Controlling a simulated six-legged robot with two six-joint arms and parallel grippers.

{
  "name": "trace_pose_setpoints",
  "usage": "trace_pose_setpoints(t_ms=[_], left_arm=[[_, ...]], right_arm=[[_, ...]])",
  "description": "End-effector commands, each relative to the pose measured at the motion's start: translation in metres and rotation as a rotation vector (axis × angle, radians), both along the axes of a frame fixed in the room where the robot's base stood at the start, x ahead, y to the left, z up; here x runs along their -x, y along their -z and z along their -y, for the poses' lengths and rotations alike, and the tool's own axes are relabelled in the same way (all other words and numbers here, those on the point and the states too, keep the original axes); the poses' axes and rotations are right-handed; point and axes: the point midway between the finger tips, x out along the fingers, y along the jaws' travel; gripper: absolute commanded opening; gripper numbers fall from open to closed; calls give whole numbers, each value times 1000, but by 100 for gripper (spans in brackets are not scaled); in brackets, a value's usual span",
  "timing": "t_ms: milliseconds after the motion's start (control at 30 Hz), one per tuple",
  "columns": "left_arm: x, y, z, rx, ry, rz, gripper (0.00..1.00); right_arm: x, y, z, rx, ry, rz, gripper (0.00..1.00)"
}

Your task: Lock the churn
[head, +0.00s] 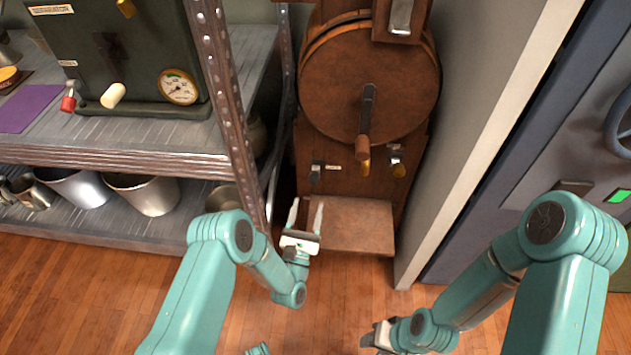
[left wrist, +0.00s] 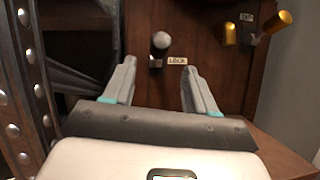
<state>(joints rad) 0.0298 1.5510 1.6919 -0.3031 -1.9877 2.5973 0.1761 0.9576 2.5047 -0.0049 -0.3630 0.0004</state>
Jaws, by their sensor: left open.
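The wooden churn (head: 370,85) stands against the wall, with a round drum and a crank handle (head: 364,135) on its front. Below the drum, a dark lock lever (head: 316,171) sits beside a small label; in the left wrist view the lever (left wrist: 160,45) has a grey knob and the label (left wrist: 177,61) reads LOCK. My left gripper (head: 307,217) is open and empty, below the lever and apart from it. In the left wrist view the lever shows between and beyond the fingertips. My right gripper (head: 372,338) is low at the bottom; its jaws are unclear.
A metal shelf (head: 120,150) with a perforated upright (head: 230,110) stands close on the left. A pale wall edge (head: 480,130) is on the right.

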Motion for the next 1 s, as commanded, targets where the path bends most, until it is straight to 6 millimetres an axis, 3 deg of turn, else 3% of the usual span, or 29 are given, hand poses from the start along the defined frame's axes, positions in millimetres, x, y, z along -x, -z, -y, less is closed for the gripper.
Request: trace_pose_setpoints(t_ms=[33, 100, 200, 400, 600, 1000], left_arm=[[-2, 7, 1, 0, 1, 3, 57], [-3, 6, 1, 0, 1, 3, 57], [-27, -13, 3, 0, 0, 8, 57], [-69, -29, 8, 0, -1, 5, 57], [-95, -40, 11, 0, 0, 2, 57], [-104, -44, 12, 0, 0, -1, 57]], right_arm=[[0, 20, 0, 0, 0, 0, 43], [0, 33, 0, 0, 0, 0, 43], [0, 27, 0, 0, 0, 0, 43], [0, 35, 0, 0, 0, 0, 43], [-1, 40, 1, 0, 3, 2, 43], [-1, 40, 1, 1, 5, 2, 43]])
